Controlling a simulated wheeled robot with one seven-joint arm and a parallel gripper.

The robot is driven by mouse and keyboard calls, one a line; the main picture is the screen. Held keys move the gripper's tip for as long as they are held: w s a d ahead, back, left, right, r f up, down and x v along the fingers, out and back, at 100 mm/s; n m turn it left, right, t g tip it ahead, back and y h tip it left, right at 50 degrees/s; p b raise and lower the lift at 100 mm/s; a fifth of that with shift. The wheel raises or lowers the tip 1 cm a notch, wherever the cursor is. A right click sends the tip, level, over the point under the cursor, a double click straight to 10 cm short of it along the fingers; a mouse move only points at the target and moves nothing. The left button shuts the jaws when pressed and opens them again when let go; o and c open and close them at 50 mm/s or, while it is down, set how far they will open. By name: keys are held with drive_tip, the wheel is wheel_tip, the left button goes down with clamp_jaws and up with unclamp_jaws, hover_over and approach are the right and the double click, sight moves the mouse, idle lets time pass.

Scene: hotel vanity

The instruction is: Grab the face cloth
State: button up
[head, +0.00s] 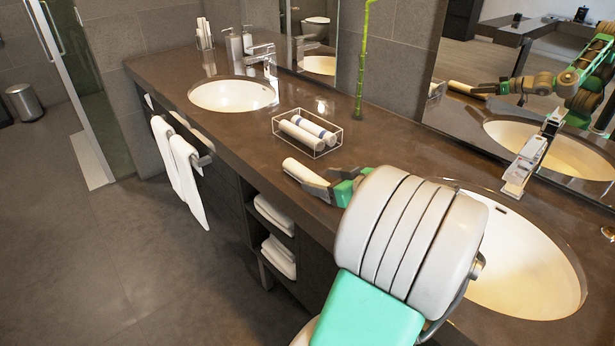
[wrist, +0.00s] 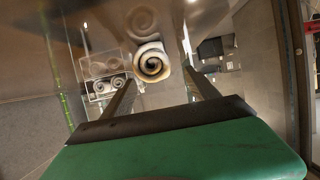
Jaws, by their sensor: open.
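A white rolled face cloth (head: 295,168) lies on the brown counter in front of my gripper (head: 322,182) in the head view. In the wrist view the cloth's spiral end (wrist: 151,64) faces me and appears between the two fingertips of my gripper (wrist: 158,78). The gripper is open and nothing is held. Whether the fingers touch the cloth or reach along its sides is not clear. My arm hides part of the counter behind the gripper in the head view.
A clear box (head: 307,134) with rolled cloths stands just behind the loose cloth. The brown counter (head: 225,133) also has two sinks, one left (head: 233,96) and one right (head: 525,262), and a green stalk (head: 362,55). Towels (head: 180,165) hang at the front.

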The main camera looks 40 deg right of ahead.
sight(313, 178)
drive_tip(key=x, duration=0.4)
drive_tip(key=shift+w, duration=0.15)
drive_tip(key=shift+c, duration=0.4)
drive_tip(key=c, duration=1.4)
